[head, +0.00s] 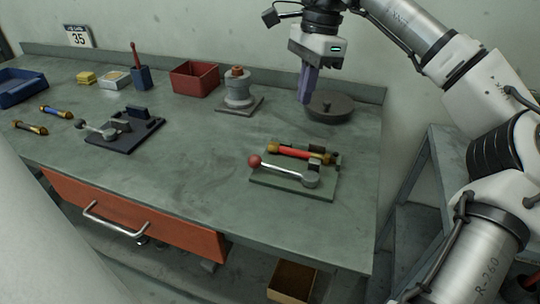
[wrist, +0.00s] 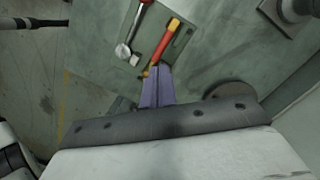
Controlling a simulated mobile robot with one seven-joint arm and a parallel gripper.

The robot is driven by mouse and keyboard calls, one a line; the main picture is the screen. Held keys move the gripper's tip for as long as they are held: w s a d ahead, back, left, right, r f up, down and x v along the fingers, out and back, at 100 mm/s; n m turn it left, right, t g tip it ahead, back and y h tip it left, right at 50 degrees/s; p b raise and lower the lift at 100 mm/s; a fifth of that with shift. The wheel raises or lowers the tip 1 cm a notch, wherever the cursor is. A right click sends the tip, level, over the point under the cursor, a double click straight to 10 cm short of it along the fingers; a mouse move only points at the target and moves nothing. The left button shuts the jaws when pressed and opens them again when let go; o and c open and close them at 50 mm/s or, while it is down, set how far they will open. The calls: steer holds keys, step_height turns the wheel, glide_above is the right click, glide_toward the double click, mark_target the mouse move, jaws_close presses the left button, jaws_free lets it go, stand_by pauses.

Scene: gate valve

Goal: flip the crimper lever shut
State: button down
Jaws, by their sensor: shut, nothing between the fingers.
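A lever device that looks like the crimper stands at the front right of the bench, with a green base plate (head: 262,187). Its silver lever (head: 280,167) lies low across the plate, from a round grey pivot at the right to a red ball knob (head: 254,161) at the left. A red cylinder with brass ends (head: 288,152) lies behind the lever. The lever (wrist: 134,28) and the red cylinder (wrist: 164,42) also show in the wrist view. My gripper (head: 305,101), with purple fingers (wrist: 157,70), is shut and empty, above and behind the device near the bench's right rear.
A dark round disc (head: 331,106) lies close beside my fingers. A grey flanged post (head: 238,92) and a red bin (head: 195,79) stand at the back. A second lever device on a dark plate (head: 122,138) is at the left. The bench middle is clear.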

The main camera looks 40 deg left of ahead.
steer(key=a+n, duration=0.2)
steer(key=n, duration=0.1)
steer(key=shift+s+g+b, duration=0.3)
steer(key=shift+b, duration=0.1)
steer(key=b, duration=0.1)
glide_toward(283, 169)
steer(key=w+a+f, duration=0.2)
steer(key=f, duration=0.1)
steer(key=w+a+f, duration=0.1)
steer(key=a+f, duration=0.1)
steer(key=shift+w, duration=0.25)
steer(key=s, duration=0.1)
steer(key=s+a+f, duration=0.1)
steer(key=shift+s+f, duration=0.2)
steer(key=shift+s, duration=0.2)
steer(key=shift+s+a+f, duration=0.15)
steer(key=shift+s+a, duration=0.05)
steer(key=shift+s, duration=0.35)
